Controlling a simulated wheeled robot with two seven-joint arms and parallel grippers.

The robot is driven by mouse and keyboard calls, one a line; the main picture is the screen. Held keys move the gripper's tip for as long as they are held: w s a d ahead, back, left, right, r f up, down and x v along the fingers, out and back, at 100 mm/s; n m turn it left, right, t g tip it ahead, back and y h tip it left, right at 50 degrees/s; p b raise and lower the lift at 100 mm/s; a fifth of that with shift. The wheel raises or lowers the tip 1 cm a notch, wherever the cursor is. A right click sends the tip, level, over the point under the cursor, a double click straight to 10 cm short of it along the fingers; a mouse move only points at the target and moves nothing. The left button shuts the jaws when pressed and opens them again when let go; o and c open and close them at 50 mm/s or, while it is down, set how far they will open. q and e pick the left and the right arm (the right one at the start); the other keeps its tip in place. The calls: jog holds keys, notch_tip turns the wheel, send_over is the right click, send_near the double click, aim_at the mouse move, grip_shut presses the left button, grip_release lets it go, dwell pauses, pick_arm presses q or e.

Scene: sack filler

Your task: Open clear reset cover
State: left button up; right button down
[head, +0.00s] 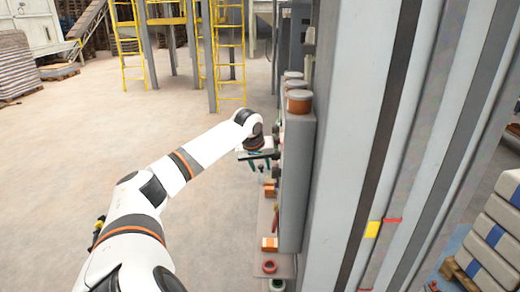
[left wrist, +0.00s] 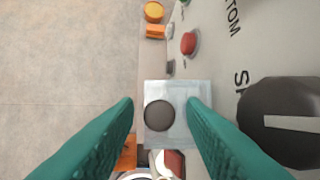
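The clear reset cover (left wrist: 178,88) is a pale see-through square over a round dark button (left wrist: 159,115) in the left wrist view. It looks closed, though I cannot tell for certain. My left gripper (head: 262,162) is at the side of the grey control box in the head view. In the left wrist view its two teal fingers (left wrist: 160,104) are spread apart, one on each side of the button. The right finger overlaps the cover's right part; I cannot tell whether it touches. In the head view the cover is too small to make out. My right gripper is not in view.
The grey control box (head: 298,185) stands against a tall grey column (head: 345,120). A large black knob (left wrist: 285,122) sits right of the cover, and a red button (left wrist: 188,43) above it. Orange parts lie beside the box. The floor (head: 100,130) at left is clear.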

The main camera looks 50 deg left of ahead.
pick_arm(q)
jog(key=shift+r, duration=0.1)
jog(key=shift+s+d+r, duration=0.1)
jog(key=shift+r, duration=0.15)
jog(key=b+v, duration=0.3)
jog(key=v, duration=0.8)
jog(key=shift+s+r, duration=0.1)
